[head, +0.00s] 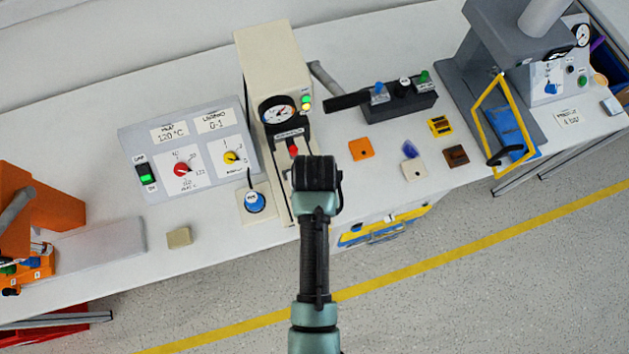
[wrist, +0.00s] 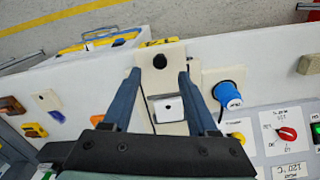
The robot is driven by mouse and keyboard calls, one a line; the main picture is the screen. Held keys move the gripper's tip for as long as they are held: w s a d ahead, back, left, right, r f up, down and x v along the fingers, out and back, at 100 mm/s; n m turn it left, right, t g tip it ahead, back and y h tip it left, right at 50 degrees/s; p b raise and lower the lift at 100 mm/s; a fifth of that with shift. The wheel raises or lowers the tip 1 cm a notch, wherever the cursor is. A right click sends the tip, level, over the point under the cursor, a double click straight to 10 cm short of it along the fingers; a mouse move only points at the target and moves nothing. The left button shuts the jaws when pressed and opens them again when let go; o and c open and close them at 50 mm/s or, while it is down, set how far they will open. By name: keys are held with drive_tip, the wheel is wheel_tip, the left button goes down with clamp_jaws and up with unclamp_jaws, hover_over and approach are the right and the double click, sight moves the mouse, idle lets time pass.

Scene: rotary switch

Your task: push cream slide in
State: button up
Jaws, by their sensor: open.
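The cream slide (wrist: 170,57) shows in the wrist view as a flat cream plate with a black knob (wrist: 160,58) at its outer end. A white block (wrist: 168,109) with a dark dot sits further in along the same line. My gripper (wrist: 158,74) is open, with one blue finger on each side of the slide and nothing held. I cannot tell whether the fingers touch it. In the head view my gripper (head: 318,180) is above the front of the cream press (head: 268,58) with the gauge and hides most of the slide.
A blue knob (head: 254,202) on a cream plate stands close left of the slide in the head view. The grey control panel (head: 190,150) is beyond it. An orange tile (head: 361,148) and several small pieces lie to the right. The front table edge is near.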

drive_tip(key=shift+f, duration=2.7)
drive_tip(key=shift+s, duration=0.1)
drive_tip(key=shift+c, duration=0.3)
clamp_jaws()
